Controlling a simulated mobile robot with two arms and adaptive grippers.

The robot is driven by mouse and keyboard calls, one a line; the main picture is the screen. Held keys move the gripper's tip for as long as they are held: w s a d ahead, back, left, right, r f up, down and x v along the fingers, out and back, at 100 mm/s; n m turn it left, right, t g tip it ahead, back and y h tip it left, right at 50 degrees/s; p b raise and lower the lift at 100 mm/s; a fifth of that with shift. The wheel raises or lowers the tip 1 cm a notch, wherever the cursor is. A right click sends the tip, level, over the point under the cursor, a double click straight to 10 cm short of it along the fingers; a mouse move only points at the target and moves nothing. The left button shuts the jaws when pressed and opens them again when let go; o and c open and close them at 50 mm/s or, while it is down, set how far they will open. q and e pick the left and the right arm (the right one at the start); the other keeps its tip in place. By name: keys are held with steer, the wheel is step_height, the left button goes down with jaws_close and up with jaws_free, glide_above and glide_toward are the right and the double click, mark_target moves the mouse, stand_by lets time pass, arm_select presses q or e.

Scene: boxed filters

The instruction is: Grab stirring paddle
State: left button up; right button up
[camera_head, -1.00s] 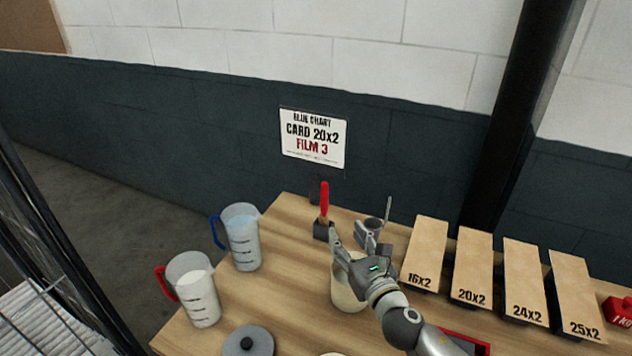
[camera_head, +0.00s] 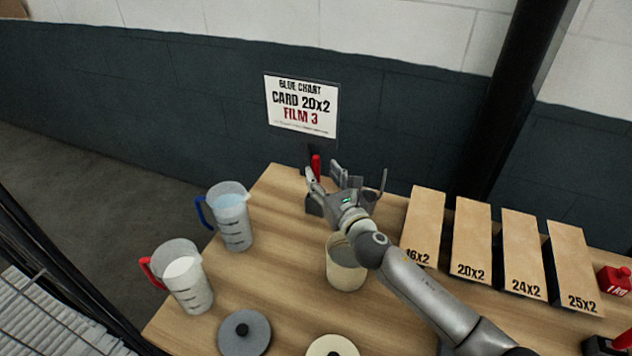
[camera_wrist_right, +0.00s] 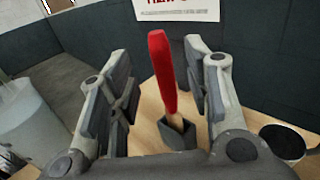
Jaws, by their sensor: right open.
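The stirring paddle (camera_wrist_right: 163,75) has a red upper part and a pale wooden lower part. It stands upright in a small dark holder (camera_wrist_right: 177,133) on the table. In the head view only its red top (camera_head: 316,166) shows, with my right gripper in front of the rest. My right gripper (camera_head: 329,172) is open. In the right wrist view its two fingers (camera_wrist_right: 160,75) stand on either side of the paddle, with gaps on both sides. I cannot tell how deep the paddle lies between them. My left gripper is not in view.
A blue-handled jug (camera_head: 231,220) and a red-handled jug (camera_head: 186,280) stand at the left. A beige container (camera_head: 345,270) stands below my right arm. A grey lid (camera_head: 244,333) lies at the front. Several labelled boards (camera_head: 472,235) stand at the right. A sign (camera_head: 301,104) hangs behind.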

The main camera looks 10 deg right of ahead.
mark_target(318, 166)
steer(key=shift+w+r, duration=0.2)
steer(key=shift+w, duration=0.15)
steer(key=shift+w+a+f+p, duration=0.1)
steer(key=shift+w+a+p, duration=0.15)
steer(key=shift+w, duration=0.8)
steer(key=shift+w+a+p, duration=0.15)
steer(key=shift+w+a, duration=0.05)
steer(key=shift+w, duration=0.85)
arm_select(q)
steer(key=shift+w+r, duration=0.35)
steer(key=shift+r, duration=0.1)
